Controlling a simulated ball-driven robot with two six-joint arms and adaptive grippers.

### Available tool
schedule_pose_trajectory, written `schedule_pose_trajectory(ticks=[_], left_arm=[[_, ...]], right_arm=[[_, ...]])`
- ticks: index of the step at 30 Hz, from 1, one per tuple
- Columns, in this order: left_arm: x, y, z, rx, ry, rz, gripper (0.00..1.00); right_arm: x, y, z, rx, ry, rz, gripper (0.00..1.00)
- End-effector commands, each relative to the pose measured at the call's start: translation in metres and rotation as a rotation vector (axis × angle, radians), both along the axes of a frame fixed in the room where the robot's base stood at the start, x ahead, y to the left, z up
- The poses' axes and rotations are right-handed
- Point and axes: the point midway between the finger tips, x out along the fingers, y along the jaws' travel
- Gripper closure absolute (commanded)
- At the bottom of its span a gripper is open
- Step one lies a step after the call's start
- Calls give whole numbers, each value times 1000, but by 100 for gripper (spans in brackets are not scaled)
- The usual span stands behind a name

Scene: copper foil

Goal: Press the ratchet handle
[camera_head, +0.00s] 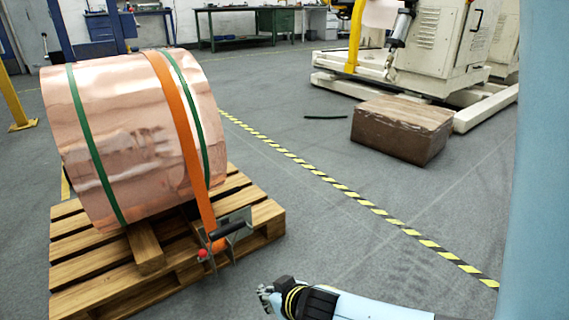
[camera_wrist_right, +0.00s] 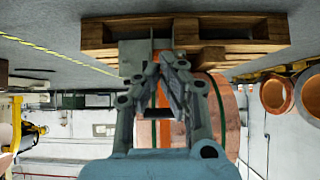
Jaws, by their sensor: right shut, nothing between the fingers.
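The ratchet (camera_head: 225,238) hangs on an orange strap (camera_head: 178,115) at the front right of the wooden pallet. The strap runs over a large copper foil coil (camera_head: 125,140). My right gripper (camera_head: 265,293) is below and right of the ratchet, apart from it, pointing left. In the right wrist view my right gripper (camera_wrist_right: 167,58) is shut and empty, in front of the coil; the ratchet's metal plate (camera_wrist_right: 135,52) shows partly behind the fingers. My left gripper is not in view.
The pallet (camera_head: 100,280) carries the coil, with a wooden chock beneath it. A brown wrapped block (camera_head: 402,130) stands near a white machine (camera_head: 450,50) at the back right. A yellow-black floor line (camera_head: 345,190) crosses the floor. Grey floor around my right arm is clear.

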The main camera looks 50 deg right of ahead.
Motion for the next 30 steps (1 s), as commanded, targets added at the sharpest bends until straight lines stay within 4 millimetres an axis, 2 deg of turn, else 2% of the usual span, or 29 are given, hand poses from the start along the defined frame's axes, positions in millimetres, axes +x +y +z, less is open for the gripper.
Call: schedule_pose_trajectory(ticks=[1,3,9,30], left_arm=[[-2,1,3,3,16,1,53],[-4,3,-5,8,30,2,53],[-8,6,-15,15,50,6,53],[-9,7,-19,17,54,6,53]], right_arm=[[-10,3,9,1,-2,0,100],[-21,5,14,1,-2,0,100],[-42,10,22,1,-2,0,100],[-46,11,23,1,-2,0,100]])
